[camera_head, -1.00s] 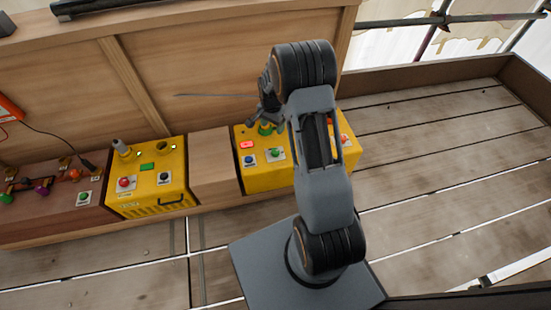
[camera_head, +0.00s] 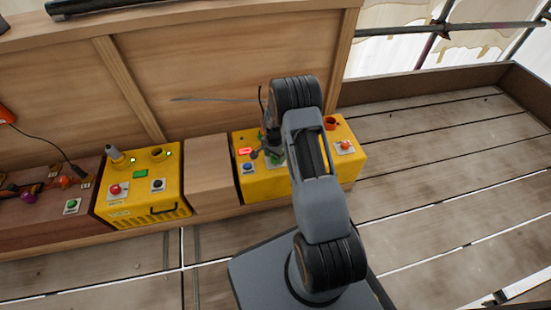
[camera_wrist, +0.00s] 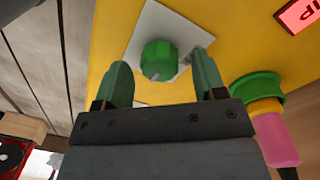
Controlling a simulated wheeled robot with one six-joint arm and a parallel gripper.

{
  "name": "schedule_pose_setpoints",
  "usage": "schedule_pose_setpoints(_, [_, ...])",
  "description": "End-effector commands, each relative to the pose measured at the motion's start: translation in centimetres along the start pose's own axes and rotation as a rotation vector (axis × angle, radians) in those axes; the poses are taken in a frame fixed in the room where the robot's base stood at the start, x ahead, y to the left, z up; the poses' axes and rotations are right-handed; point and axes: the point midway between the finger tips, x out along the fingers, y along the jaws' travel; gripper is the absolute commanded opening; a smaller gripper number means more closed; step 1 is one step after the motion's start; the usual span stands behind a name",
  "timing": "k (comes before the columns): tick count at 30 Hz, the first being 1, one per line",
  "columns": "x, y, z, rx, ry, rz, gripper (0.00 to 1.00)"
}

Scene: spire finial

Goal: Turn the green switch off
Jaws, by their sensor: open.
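The green switch (camera_wrist: 158,60) is a round ribbed knob with a small pale mark on its edge. It sits on a white plate (camera_wrist: 150,22) on a yellow box. In the wrist view my gripper (camera_wrist: 163,76) is open, with one green-grey finger on each side of the knob. The knob shows between the fingertips, and no contact is visible; I cannot tell the exact depth gap. In the head view my gripper (camera_head: 268,150) is over the yellow box (camera_head: 262,187), and it and my arm hide most of the switch.
A green ring (camera_wrist: 257,88) with a pink-tipped piece stands close to the right finger. A lit red sign (camera_head: 245,151), a blue knob (camera_head: 248,168), a red knob (camera_head: 345,145) and an orange ring (camera_head: 331,124) are on the box. Another yellow box (camera_head: 150,208) stands left.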

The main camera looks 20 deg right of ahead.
Motion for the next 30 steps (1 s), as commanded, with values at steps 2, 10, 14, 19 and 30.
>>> schedule_pose_setpoints(2, [0.51,0.00,0.00,0.000,0.000,0.000,0.64])
schedule_pose_setpoints(10, [0.70,0.00,0.00,0.000,0.000,0.000,0.64])
schedule_pose_setpoints(14, [0.69,0.00,0.01,0.000,0.000,0.000,0.61])
schedule_pose_setpoints(19, [0.68,0.00,0.01,0.000,0.000,0.000,0.45])
schedule_pose_setpoints(30, [0.68,0.12,-0.19,0.000,0.000,0.000,0.15])
